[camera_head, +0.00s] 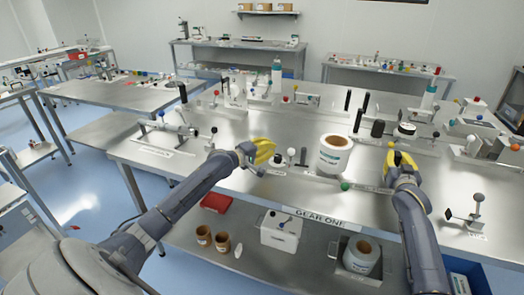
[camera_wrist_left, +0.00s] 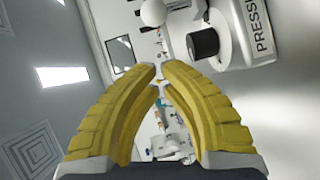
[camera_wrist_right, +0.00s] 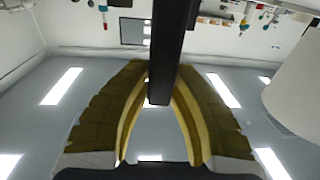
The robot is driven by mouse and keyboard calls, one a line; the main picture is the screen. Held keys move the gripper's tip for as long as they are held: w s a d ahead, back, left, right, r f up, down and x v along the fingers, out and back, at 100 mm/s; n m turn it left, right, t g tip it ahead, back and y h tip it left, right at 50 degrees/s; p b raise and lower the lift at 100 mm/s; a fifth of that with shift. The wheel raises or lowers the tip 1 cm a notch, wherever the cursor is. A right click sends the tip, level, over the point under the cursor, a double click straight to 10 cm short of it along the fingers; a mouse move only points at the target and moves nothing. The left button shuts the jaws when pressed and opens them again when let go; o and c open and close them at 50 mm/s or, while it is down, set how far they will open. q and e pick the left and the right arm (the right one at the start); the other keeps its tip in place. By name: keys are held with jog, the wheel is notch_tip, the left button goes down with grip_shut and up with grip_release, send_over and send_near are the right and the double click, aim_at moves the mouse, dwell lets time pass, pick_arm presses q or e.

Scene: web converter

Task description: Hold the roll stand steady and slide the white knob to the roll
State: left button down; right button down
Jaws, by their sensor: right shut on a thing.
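The white roll (camera_head: 333,156) with a brown core stands upright near the front of the bench. Its pale side also fills the right edge of the right wrist view (camera_wrist_right: 298,85). The white knob (camera_head: 291,152) is a ball on a dark post left of the roll; a white ball also shows in the left wrist view (camera_wrist_left: 153,12). My left gripper (camera_head: 268,150) is just left of the knob, its fingertips close together with a narrow gap and nothing visible between them. My right gripper (camera_head: 398,158), right of the roll, is shut on a black bar (camera_wrist_right: 168,50). How the bar joins the roll stand is hidden.
A black cylinder (camera_wrist_left: 203,43) stands beside a labelled plate in the left wrist view. A green ball (camera_head: 345,186) is at the bench front below the roll. Several posts and fixtures crowd the bench behind. A lower shelf holds a red box (camera_head: 216,203) and another roll (camera_head: 361,254).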

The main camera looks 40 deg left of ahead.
aim_at(290, 151)
pick_arm(q)
jog(key=shift+w+d+f, duration=0.2)
jog(key=shift+w+d, duration=0.3)
jog(key=shift+d, duration=0.35)
jog(key=shift+w+d+f, duration=0.2)
jog(key=shift+w+d, duration=0.25)
jog(key=shift+d, duration=0.35)
jog(key=shift+d, duration=0.1)
jog(key=shift+w+d, duration=0.3)
jog(key=shift+d, duration=0.45)
jog(key=shift+w+d, duration=0.25)
jog(key=shift+d, duration=0.5)
jog(key=shift+w+d, duration=0.3)
jog(key=shift+d, duration=0.45)
jog(key=shift+r, duration=0.1)
jog(key=shift+s+a, duration=0.2)
jog(key=shift+a, duration=0.15)
jog(key=s+a, duration=0.2)
jog(key=a, duration=0.1)
jog(key=shift+s+r, duration=0.25)
jog(key=shift+r, duration=0.1)
jog(key=v, duration=0.9)
